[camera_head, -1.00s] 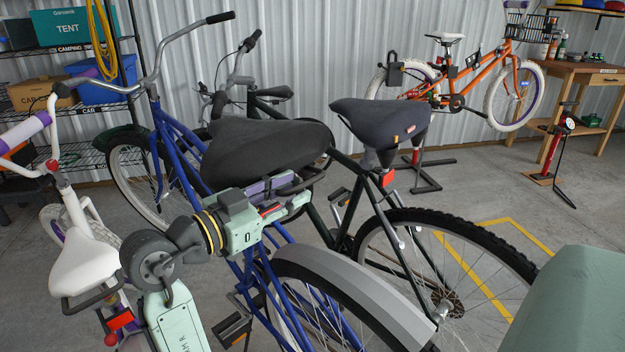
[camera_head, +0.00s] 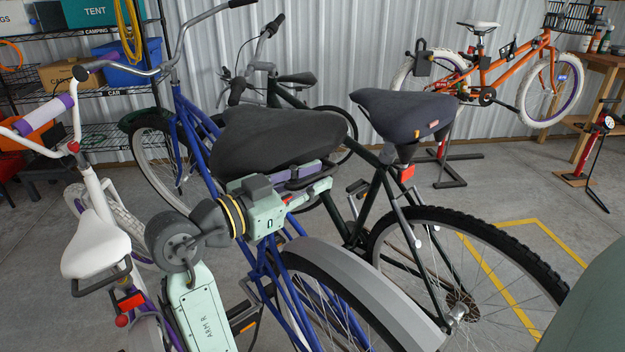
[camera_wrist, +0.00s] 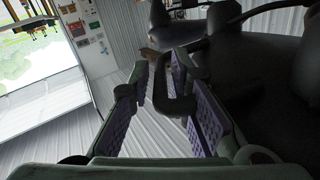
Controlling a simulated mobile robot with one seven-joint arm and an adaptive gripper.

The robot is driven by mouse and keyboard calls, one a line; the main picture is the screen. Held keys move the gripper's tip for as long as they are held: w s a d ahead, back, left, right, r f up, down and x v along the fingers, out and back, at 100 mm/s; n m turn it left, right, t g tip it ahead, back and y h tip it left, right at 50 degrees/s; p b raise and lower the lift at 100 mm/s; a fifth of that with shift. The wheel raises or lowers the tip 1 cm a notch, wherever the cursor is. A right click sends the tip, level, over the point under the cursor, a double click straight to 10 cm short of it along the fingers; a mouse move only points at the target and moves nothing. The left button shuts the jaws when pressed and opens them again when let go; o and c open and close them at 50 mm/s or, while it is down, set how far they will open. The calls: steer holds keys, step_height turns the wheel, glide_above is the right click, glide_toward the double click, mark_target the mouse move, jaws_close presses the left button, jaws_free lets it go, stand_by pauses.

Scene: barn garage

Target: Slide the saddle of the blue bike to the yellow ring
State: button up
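The blue bike (camera_head: 180,122) stands in the middle of the head view. Its wide black saddle (camera_head: 275,138) is directly above my gripper (camera_head: 312,180). My gripper reaches under the saddle from the left, close to its underside. In the wrist view my gripper (camera_wrist: 165,105) has its two purple-padded fingers apart, with a dark bent bar (camera_wrist: 176,98) between them. I cannot tell whether the pads touch that bar. The saddle's dark underside fills the right of the wrist view. The seat post is mostly hidden behind my gripper and arm. I cannot make out a yellow ring on it.
A dark green bike with a dark saddle (camera_head: 405,112) stands close on the right. A white saddle (camera_head: 95,245) of another bike is at the left. An orange bike (camera_head: 500,75) is behind. Yellow tape (camera_head: 520,222) marks open floor at right.

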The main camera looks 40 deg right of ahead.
jaws_close()
steer(key=shift+r, duration=0.1)
stand_by(0.4)
steer(key=shift+r+p, duration=0.3)
steer(key=shift+r, duration=0.05)
steer(key=r, duration=0.1)
steer(key=s+r+p, duration=0.1)
steer(key=r, duration=0.1)
steer(key=s+r+p, duration=0.1)
steer(key=r, duration=0.1)
steer(key=shift+a, duration=0.2)
steer(key=shift+o, duration=1.9)
jaws_free()
steer(key=shift+f, duration=0.1)
